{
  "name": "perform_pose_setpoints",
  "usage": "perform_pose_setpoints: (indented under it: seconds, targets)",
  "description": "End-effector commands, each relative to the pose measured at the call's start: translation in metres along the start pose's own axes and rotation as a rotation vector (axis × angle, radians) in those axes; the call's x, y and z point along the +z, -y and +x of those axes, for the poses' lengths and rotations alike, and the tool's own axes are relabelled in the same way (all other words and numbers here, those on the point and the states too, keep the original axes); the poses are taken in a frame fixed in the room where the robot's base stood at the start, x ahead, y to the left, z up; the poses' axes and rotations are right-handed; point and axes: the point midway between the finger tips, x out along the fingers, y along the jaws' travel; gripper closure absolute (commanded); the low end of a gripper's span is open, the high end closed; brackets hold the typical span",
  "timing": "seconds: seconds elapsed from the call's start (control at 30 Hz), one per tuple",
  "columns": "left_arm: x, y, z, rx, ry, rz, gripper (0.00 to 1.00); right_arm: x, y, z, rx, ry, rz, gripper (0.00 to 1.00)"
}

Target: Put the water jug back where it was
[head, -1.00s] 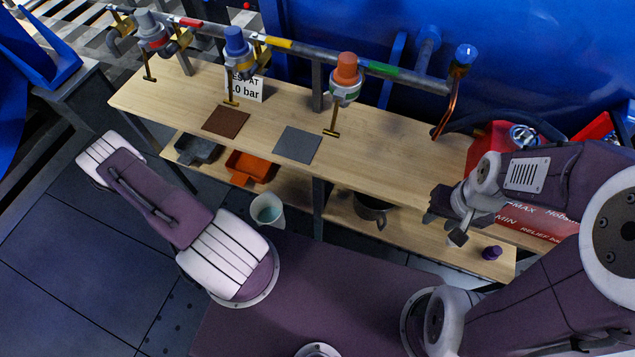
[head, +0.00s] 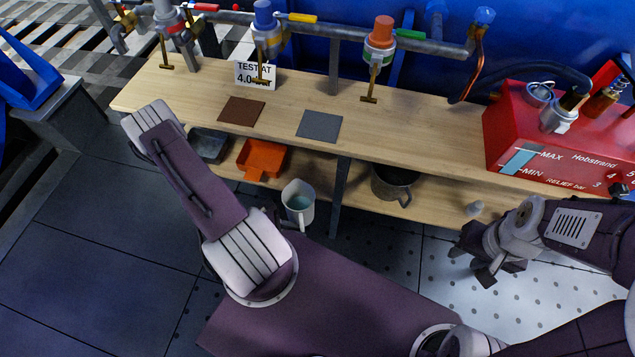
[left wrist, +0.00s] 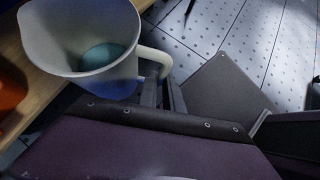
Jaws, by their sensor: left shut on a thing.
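The water jug is pale, with blue-green water inside, and is roughly upright. In the head view the jug (head: 299,205) is at the front edge of the lower shelf, left of the table's middle leg. In the left wrist view the jug (left wrist: 85,50) fills the upper left, with its handle to the right. My left gripper (left wrist: 163,88) is shut on that handle; in the head view its fingers are mostly hidden behind my arm. My right gripper (head: 477,260) is open and empty, in front of the lower shelf's right part.
The lower shelf (head: 440,203) holds a grey tray (head: 208,145), an orange tray (head: 262,158), a dark pot (head: 392,183) and a small pale item (head: 475,208). The workbench above (head: 420,125) carries brown and grey mats and a red machine (head: 545,135). A table leg (head: 339,195) stands right of the jug.

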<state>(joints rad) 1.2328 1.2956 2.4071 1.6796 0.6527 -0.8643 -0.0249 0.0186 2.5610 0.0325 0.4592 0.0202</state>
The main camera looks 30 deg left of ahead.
Motion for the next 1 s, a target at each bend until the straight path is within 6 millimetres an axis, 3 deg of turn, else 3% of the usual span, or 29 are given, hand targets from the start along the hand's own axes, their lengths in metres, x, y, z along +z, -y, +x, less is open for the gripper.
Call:
perform_pose_setpoints:
  seconds: [0.23,0.5,0.7,1.0]
  targets:
    - [0.0,-0.012,0.005,-0.003,-0.003,0.013,1.0,0.0,0.0,0.004,0.0,-0.001,0.0,0.64]
    - [0.024,-0.084,0.03,-0.003,-0.001,0.02,1.0,0.0,0.0,0.009,0.0,-0.001,0.0,0.64]
    - [0.036,-0.122,0.043,-0.001,0.001,0.013,1.0,0.001,0.0,0.013,0.0,-0.001,0.0,0.64]
    - [0.043,-0.142,0.05,-0.002,0.001,0.012,1.0,0.001,0.0,0.015,0.0,-0.001,0.0,0.64]
